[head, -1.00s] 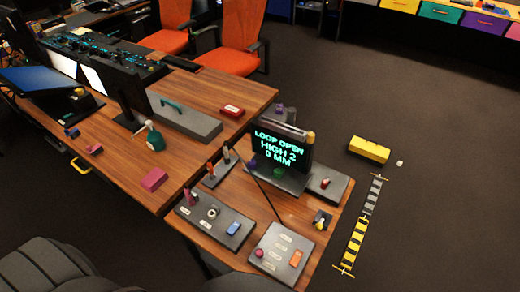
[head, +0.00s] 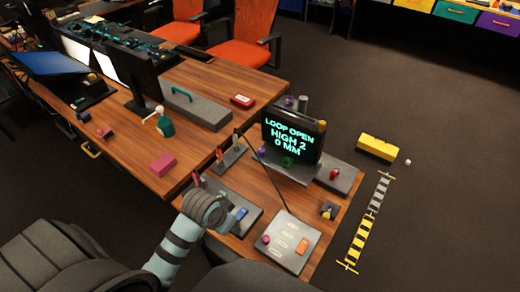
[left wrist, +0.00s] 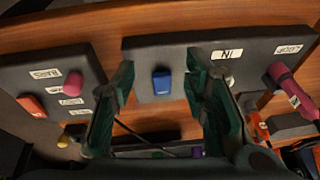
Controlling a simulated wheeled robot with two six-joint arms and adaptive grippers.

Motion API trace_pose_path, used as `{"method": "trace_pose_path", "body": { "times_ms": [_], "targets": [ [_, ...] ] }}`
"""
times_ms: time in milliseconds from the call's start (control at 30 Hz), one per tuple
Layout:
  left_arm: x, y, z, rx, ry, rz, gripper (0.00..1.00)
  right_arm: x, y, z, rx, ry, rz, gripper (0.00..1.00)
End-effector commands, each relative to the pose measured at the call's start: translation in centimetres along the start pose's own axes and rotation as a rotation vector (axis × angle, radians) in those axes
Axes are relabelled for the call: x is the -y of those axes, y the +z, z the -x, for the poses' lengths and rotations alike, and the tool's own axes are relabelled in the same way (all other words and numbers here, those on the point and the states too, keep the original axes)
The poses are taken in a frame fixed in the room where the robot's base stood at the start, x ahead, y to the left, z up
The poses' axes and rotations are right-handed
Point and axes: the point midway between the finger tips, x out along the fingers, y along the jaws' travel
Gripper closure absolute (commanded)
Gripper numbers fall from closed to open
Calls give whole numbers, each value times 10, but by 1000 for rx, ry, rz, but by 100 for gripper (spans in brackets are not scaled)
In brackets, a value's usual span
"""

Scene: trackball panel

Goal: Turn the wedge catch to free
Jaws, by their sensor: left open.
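No part can be told for certain as the wedge catch. A blue block (left wrist: 162,83) stands on a dark grey panel (left wrist: 145,53) in the left wrist view; in the head view it shows as a blue spot (head: 241,213) beside my arm. My left gripper (left wrist: 160,72) is open, its dark green fingers on either side of the blue block, apart from it and with nothing held. In the head view my left wrist covers part of this panel and the fingers are hidden. A magenta handle (left wrist: 292,86) stands on the panel's right. My right gripper is not in view.
A second panel (head: 285,243) holds a pink knob (left wrist: 73,84) and an orange block (left wrist: 32,106). A screen (head: 291,138) reads "LOOP OPEN HIGH 2 0 MM". A thin dark rod crosses between.

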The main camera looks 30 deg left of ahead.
Motion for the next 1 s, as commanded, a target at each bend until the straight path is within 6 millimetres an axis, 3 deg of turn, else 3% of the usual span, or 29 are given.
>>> {"method": "trace_pose_path", "body": {
  "times_ms": [233,400,500,667,767,1000],
  "targets": [
    [48,-111,2,-22,38,-65,59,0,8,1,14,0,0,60],
    [90,-198,42,-58,90,-93,59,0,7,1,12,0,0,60],
    [105,-228,65,-77,120,-100,59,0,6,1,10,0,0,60],
    [109,-241,69,-86,139,-104,59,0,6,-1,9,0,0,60],
    [106,-241,52,-84,139,-104,59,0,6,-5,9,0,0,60],
    [98,-245,-8,-84,138,-103,59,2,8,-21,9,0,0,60]
  ]
}}
